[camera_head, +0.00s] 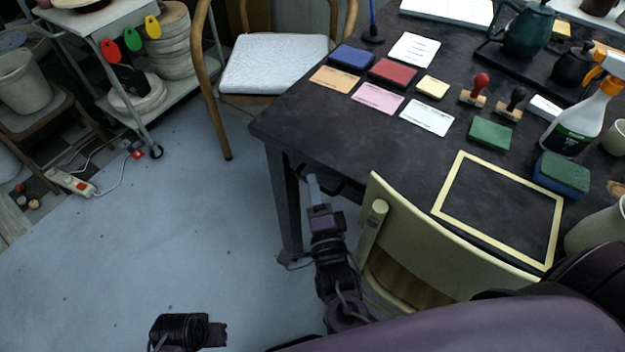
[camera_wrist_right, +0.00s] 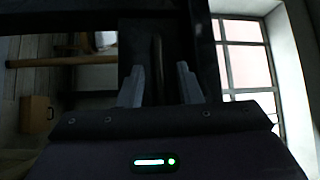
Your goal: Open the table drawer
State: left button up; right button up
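The dark table (camera_head: 330,125) fills the right of the head view. Under its front-left edge, a dark drawer front (camera_head: 333,180) shows in part, mostly in shadow. My right gripper (camera_head: 314,184) reaches up to it from below. In the right wrist view, the fingers of my right gripper (camera_wrist_right: 159,82) stand apart, with a dark upright handle bar (camera_wrist_right: 157,62) in line between them. I cannot tell whether either finger touches the bar. A dark part of my left arm shows at the bottom left of the head view; its fingers are not clear.
A pale wooden chair (camera_head: 400,235) stands close to the right of my right arm. A cushioned chair (camera_head: 275,65) stands behind the table's left side. Cards, stamps and a spray bottle (camera_head: 582,115) lie or stand on the tabletop. The floor (camera_head: 190,220) to the left is clear.

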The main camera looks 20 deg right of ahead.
jog(key=shift+w+d+r, duration=0.1)
jog(key=shift+w+d, duration=0.05)
jog(key=shift+w, duration=0.85)
jog(key=shift+c, duration=0.4)
grip_shut()
